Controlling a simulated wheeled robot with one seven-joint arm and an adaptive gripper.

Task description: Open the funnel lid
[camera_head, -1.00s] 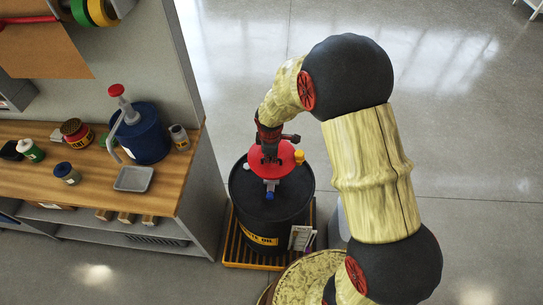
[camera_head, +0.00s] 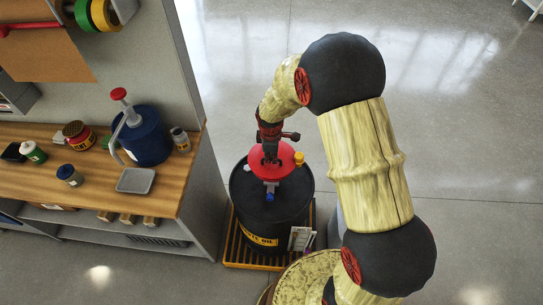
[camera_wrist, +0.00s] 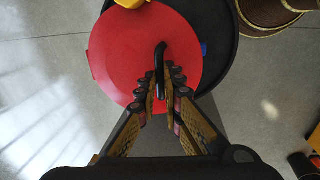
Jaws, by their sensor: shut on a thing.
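The red round funnel lid (camera_head: 284,168) sits on top of the black waste oil drum (camera_head: 262,222), and it looks closed. In the wrist view the red lid (camera_wrist: 130,62) fills the upper middle, with a dark upright handle (camera_wrist: 160,55) on it. My gripper (camera_head: 270,158) is over the lid, pointing down. In the wrist view my gripper (camera_wrist: 162,90) has its fingertips closed around the near part of the handle. A blue part (camera_head: 270,190) and a yellow cap (camera_head: 299,158) show at the lid's edge. My wrist hides part of the lid in the head view.
The drum stands on a yellow slatted pallet (camera_head: 232,251). A wooden workbench (camera_head: 100,195) is to the left, with a blue pump bucket (camera_head: 148,138), a grey tray (camera_head: 135,181) and several small containers. The floor (camera_head: 470,150) to the right is clear.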

